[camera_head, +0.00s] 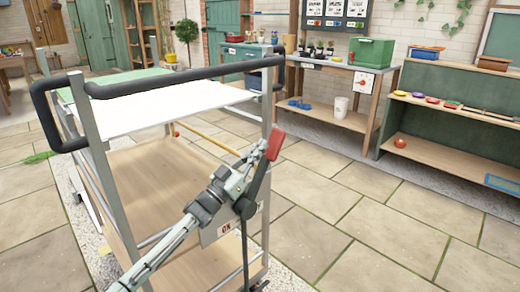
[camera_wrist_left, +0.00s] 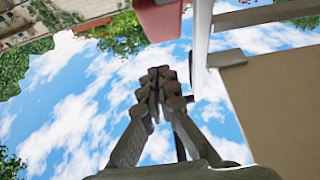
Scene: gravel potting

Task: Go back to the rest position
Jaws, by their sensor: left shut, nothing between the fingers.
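My left gripper (camera_head: 257,154) reaches in from the lower left in the head view, in front of the near corner of a cart. Its fingers are shut and empty. In the picture its tips lie beside a black lever with a red grip (camera_head: 275,143); I cannot tell whether they touch. In the left wrist view the shut fingers (camera_wrist_left: 156,88) point up against the sky, and a red block-like part (camera_wrist_left: 158,18), probably the grip, shows beyond the tips. My right gripper is in neither view.
The cart (camera_head: 125,120) has a white top, a wooden lower deck and a black rail. A sign (camera_head: 226,229) reading "ON" hangs near the lever. A workbench with a green box (camera_head: 371,52) and a green shelf unit (camera_head: 450,90) stand behind. Stone paving at right is clear.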

